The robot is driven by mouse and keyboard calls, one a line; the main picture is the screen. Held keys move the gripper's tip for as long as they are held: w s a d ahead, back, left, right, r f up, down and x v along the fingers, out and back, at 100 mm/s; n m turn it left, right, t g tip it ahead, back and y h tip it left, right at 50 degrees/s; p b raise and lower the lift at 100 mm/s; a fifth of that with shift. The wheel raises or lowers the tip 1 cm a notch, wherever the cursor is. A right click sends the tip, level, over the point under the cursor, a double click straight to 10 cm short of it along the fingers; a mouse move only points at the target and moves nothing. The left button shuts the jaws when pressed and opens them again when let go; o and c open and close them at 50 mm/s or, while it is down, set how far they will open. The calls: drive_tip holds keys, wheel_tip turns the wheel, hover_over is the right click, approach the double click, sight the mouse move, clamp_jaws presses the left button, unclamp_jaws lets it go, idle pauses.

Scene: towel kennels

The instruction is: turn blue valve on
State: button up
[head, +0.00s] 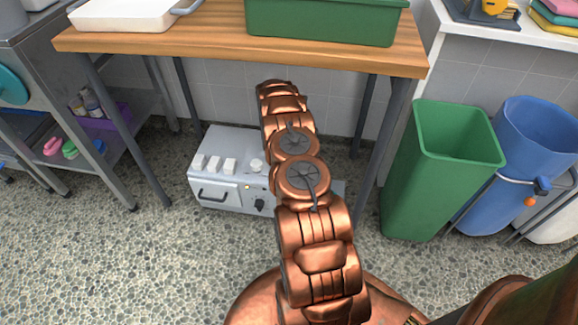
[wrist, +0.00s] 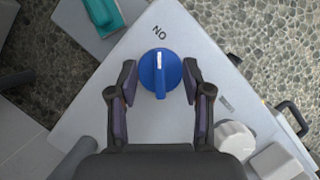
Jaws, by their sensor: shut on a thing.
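The blue valve (wrist: 153,82) is a round knob on the top of a pale grey box (wrist: 85,120), seen in the wrist view. A white line on the knob points to the top of the picture, towards the upside-down ON lettering. My gripper (wrist: 160,78) has one finger on each side of the knob and is shut on it. In the head view the grey box (head: 228,140) stands on the floor under the wooden table. My arm hides the valve and the gripper there.
A white round knob (wrist: 235,138) and a white block are close to the right finger. A teal item (wrist: 104,16) lies at the upper left. The wooden table (head: 200,42) spans above the box, with legs either side. A green bin (head: 420,175) stands to the right.

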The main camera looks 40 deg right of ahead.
drive_tip(key=o, duration=1.2)
drive_tip(key=v, duration=1.2)
drive_tip(key=shift+d, duration=0.1)
